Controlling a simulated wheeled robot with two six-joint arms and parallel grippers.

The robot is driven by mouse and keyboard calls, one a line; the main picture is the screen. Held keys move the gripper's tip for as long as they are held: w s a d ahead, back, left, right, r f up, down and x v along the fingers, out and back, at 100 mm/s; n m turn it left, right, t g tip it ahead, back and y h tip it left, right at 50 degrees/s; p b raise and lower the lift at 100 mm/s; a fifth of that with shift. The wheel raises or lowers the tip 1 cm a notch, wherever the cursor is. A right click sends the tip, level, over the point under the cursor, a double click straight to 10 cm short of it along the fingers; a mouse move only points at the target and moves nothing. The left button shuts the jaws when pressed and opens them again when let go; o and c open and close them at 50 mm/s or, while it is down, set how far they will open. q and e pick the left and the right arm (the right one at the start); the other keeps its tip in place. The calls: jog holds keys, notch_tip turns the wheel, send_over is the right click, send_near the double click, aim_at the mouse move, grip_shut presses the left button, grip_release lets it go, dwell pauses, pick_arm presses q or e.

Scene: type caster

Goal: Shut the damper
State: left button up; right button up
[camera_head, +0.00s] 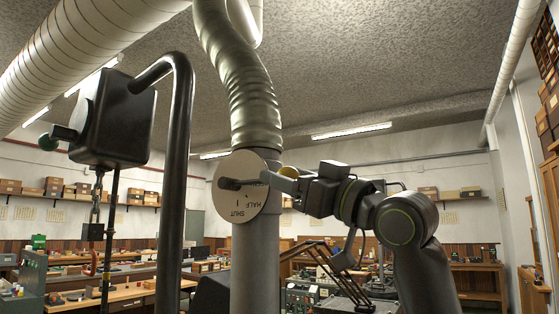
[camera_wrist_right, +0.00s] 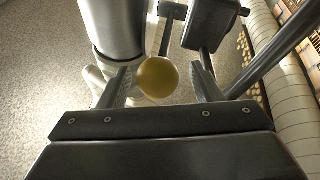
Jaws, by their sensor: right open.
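The damper's round pale plate (camera_head: 238,203) is mounted on the grey vertical pipe, with "SHUT" and "HALF" lettered on its lower part. A dark handle (camera_head: 230,184) lies about level across the plate, and its right part is hidden by my gripper. A yellow knob (camera_head: 289,171) shows at the right of the plate, partly behind my right gripper (camera_head: 270,180). In the right wrist view the knob (camera_wrist_right: 158,77) sits between the two open fingers, with a visible gap on each side. My left gripper is not in view.
A ribbed duct (camera_head: 250,95) rises from the pipe (camera_head: 255,265) to the ceiling. A black box (camera_head: 112,118) on a bent dark post (camera_head: 180,170) stands left of the pipe. Workbenches (camera_head: 130,297) and shelves lie further back. There is open air right of the plate above my arm.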

aim_at(259, 182)
jog(key=shift+p+x, duration=0.35)
jog(key=shift+x, duration=0.85)
jog(key=shift+w, duration=0.1)
grip_shut()
jog(key=shift+f, duration=0.1)
